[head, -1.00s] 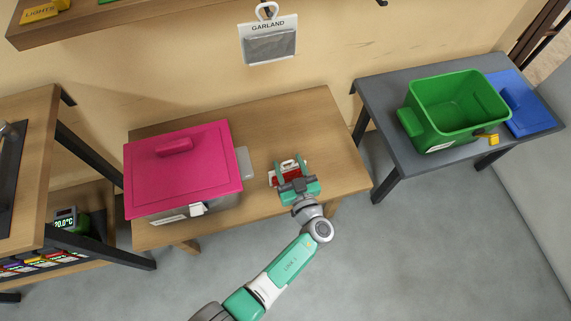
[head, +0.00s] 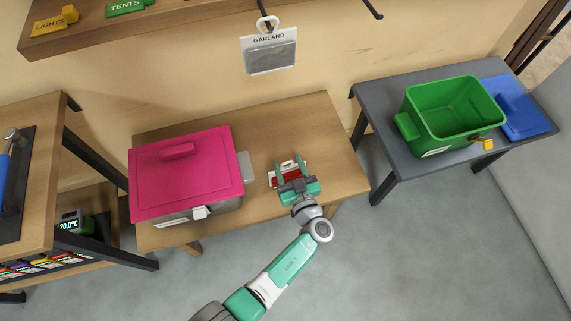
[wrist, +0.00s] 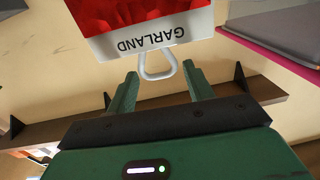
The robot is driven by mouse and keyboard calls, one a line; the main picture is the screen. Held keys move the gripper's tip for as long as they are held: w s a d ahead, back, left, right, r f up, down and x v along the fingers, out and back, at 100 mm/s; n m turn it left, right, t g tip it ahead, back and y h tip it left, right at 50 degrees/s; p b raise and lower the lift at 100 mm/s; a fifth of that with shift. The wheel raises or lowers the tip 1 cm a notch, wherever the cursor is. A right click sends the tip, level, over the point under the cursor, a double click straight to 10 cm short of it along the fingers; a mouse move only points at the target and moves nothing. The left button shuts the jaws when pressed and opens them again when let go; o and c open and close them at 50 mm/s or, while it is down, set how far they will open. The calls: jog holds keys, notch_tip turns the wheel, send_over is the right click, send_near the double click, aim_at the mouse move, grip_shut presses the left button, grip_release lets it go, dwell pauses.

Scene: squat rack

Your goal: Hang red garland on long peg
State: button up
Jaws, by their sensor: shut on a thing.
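My gripper (head: 290,169) is over the wooden table, shut on the red garland pack (head: 284,180). In the wrist view, the pack (wrist: 150,22) has a red face and a white label reading GARLAND, upside down. Its white hanger loop (wrist: 157,73) is between my fingertips (wrist: 157,78). A dark peg (head: 373,10) sticks out below the wall shelf at upper right and looks empty. I cannot tell which peg is longer.
A box with a magenta lid (head: 182,172) stands on the wooden table (head: 318,125) left of my gripper. The wall shelf (head: 185,15) holds yellow and green labelled blocks. A grey table (head: 385,100) at right carries a green bin (head: 452,110) and blue lid (head: 520,110).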

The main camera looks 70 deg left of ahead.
notch_tip(320, 180, up, 7)
jog(key=p, duration=0.7)
dwell(0.3)
jog(key=shift+f, duration=0.1)
dwell(0.4)
